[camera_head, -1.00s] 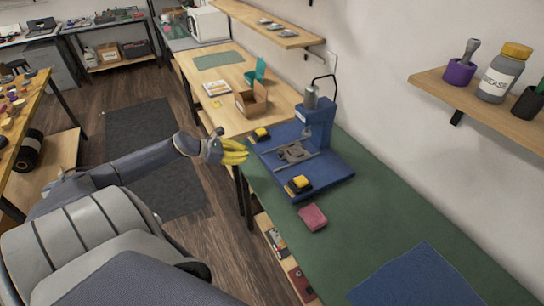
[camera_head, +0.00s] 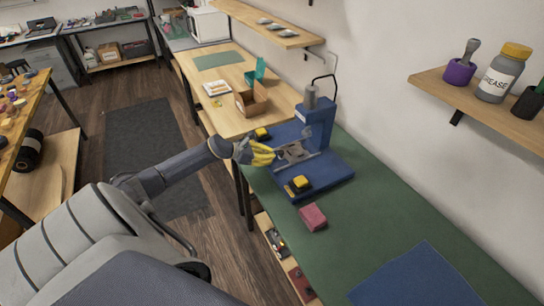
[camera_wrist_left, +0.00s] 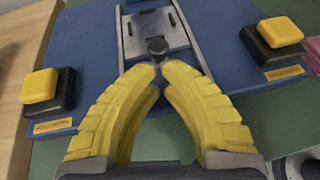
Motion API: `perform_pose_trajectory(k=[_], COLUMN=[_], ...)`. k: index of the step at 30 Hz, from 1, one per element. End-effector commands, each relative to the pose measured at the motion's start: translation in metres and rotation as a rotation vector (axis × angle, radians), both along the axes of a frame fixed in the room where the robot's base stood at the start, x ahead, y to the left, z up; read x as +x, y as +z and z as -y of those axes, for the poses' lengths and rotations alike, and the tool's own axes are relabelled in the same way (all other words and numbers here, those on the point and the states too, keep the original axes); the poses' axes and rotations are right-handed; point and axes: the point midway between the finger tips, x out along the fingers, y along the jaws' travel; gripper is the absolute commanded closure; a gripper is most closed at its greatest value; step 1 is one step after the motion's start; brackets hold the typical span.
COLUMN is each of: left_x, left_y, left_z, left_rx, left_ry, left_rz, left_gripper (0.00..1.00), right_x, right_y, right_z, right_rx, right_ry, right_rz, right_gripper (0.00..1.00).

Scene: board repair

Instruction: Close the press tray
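The blue press (camera_head: 322,120) stands on the green mat, with its grey metal tray (camera_head: 296,152) lying on rails across the blue base. In the left wrist view the tray (camera_wrist_left: 150,25) runs away from me and has a dark round knob (camera_wrist_left: 157,46) at its near end. My left gripper (camera_head: 272,153) is at the tray's near end. In the left wrist view its yellow fingers (camera_wrist_left: 160,68) are drawn together at the tips, right at the knob; whether they touch it I cannot tell. Nothing shows held between them. My right gripper is not in view.
Yellow-topped black blocks (camera_head: 262,134) (camera_head: 300,184) flank the tray on the base. A pink block (camera_head: 313,217) lies on the green mat (camera_head: 375,225) in front. A cardboard box (camera_head: 252,100) stands behind on the wooden table. A wall shelf (camera_head: 480,102) hangs at right.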

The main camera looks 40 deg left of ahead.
Motion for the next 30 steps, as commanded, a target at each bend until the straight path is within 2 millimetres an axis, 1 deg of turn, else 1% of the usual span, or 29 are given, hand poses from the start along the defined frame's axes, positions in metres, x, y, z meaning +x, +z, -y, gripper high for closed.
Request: perform_pose_trajectory(k=[6, 22, 29, 30], left_x=[0.008, 0.011, 0.028, 0.031], left_y=[-0.002, -0.002, -0.001, -0.001], left_z=[0.006, 0.007, 0.012, 0.01], left_rx=[0.0, 0.0, -0.001, 0.0], left_ry=[-0.001, -0.001, 0.001, 0.008], left_rz=[0.0, 0.0, 0.002, 0.001], left_gripper=[1.0, 1.0, 1.0, 1.0], right_x=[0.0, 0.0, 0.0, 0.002], right_y=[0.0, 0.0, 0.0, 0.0], right_z=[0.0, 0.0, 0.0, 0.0], right_rx=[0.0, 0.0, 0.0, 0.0], right_ry=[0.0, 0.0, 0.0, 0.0], right_rz=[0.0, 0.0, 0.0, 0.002], right_gripper=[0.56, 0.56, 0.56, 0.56])
